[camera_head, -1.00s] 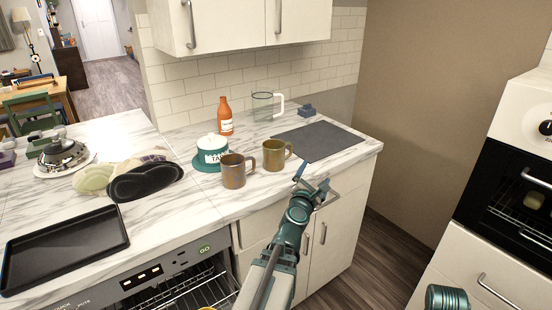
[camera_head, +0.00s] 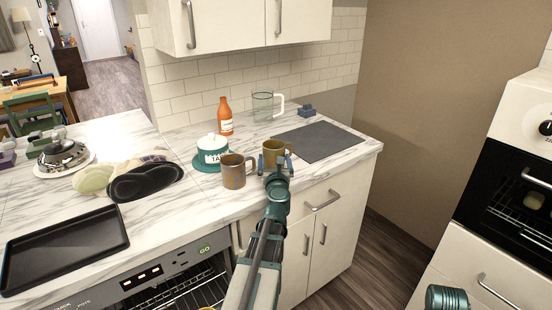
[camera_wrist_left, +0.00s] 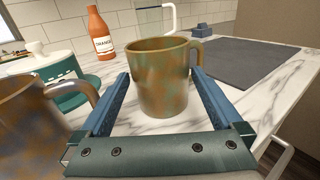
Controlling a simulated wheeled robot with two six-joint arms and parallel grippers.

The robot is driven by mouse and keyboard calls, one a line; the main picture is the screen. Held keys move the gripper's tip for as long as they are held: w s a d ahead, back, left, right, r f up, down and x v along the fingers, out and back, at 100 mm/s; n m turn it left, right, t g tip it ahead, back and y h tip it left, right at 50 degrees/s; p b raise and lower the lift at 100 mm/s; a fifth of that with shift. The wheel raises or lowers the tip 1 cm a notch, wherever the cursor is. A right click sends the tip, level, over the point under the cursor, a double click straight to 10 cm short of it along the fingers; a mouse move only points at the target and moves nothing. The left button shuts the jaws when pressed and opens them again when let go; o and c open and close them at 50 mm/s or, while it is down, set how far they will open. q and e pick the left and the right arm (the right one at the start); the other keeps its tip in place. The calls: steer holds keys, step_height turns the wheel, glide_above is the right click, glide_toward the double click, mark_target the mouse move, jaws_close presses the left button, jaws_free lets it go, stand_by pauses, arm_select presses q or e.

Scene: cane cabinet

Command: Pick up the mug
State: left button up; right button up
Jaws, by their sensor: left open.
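Two brown-green mugs stand on the marble counter (camera_head: 225,203). The right mug (camera_head: 272,149) has its handle to the right; in the left wrist view the same mug (camera_wrist_left: 162,85) stands upright between the two blue fingers. My left gripper (camera_head: 275,160) is open, with one finger on each side of this mug, and it hides the mug's lower part in the head view. I cannot tell whether the fingers touch it. The left mug (camera_head: 233,174) is just left of my gripper and is cut off in the left wrist view (camera_wrist_left: 30,125).
A white-lidded teal jar (camera_head: 211,150), an orange bottle (camera_head: 225,118) and a glass pitcher (camera_head: 262,107) stand behind the mugs. A dark grey board (camera_head: 318,141) lies to the right.

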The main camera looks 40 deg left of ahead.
arm_select(q)
steer(key=shift+x, duration=3.6)
steer(key=shift+s+r, duration=0.1)
steer(key=c, duration=1.5)
